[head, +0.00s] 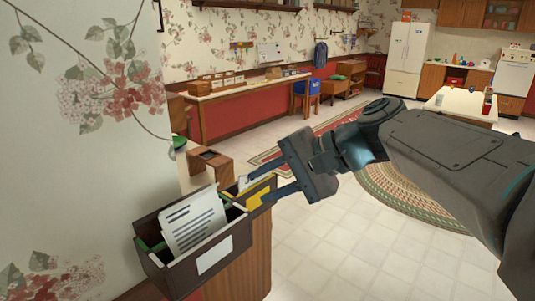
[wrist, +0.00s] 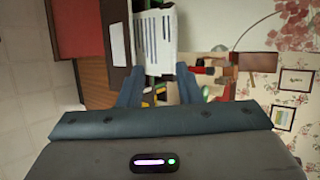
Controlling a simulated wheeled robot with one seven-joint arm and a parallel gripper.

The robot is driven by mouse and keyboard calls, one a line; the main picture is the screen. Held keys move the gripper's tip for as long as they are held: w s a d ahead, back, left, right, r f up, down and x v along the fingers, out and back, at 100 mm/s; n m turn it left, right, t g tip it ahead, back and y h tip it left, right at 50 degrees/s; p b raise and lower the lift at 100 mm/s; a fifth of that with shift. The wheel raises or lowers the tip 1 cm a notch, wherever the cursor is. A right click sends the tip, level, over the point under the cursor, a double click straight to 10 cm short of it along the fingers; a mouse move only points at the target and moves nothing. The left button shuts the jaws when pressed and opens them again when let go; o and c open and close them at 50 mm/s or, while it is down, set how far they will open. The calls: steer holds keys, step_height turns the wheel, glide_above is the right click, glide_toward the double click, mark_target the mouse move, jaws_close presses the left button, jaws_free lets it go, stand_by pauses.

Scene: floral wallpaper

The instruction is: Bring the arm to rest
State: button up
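My gripper (head: 252,191) is at the end of my arm, which reaches in from the right of the head view. Its two fingers point left, just behind and to the right of a dark paper box (head: 170,265). In the wrist view my gripper (wrist: 158,76) shows its fingers spread apart, with nothing seen held between them. The box holds upright white printed sheets (head: 193,222). These sheets also show in the wrist view (wrist: 152,42), just beyond the fingertips. I cannot tell whether the fingers touch anything.
The box stands on a narrow wooden cabinet (head: 257,262) against the floral wall (head: 70,190). A small brown wooden stand (head: 211,171) and a yellow item (head: 259,195) are close to the fingers. A long desk (head: 240,92) lines the back wall. Tiled floor (head: 330,245) lies open below my arm.

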steer(key=s+d+f+n+h, duration=0.1)
steer(key=s+d+f+h, duration=0.2)
steer(key=d+f, duration=0.2)
steer(key=s+d+f+n+h, duration=0.2)
steer(key=s+d+f+h, duration=0.2)
steer(key=f, duration=0.5)
steer(key=s+d+f+n+h, duration=0.2)
steer(key=s+d+f+h, duration=0.1)
steer(key=d+f, duration=0.3)
steer(key=shift+s+f+h, duration=0.25)
steer(key=shift+f+h, duration=0.15)
steer(key=shift+f, duration=0.15)
steer(key=shift+d, duration=0.1)
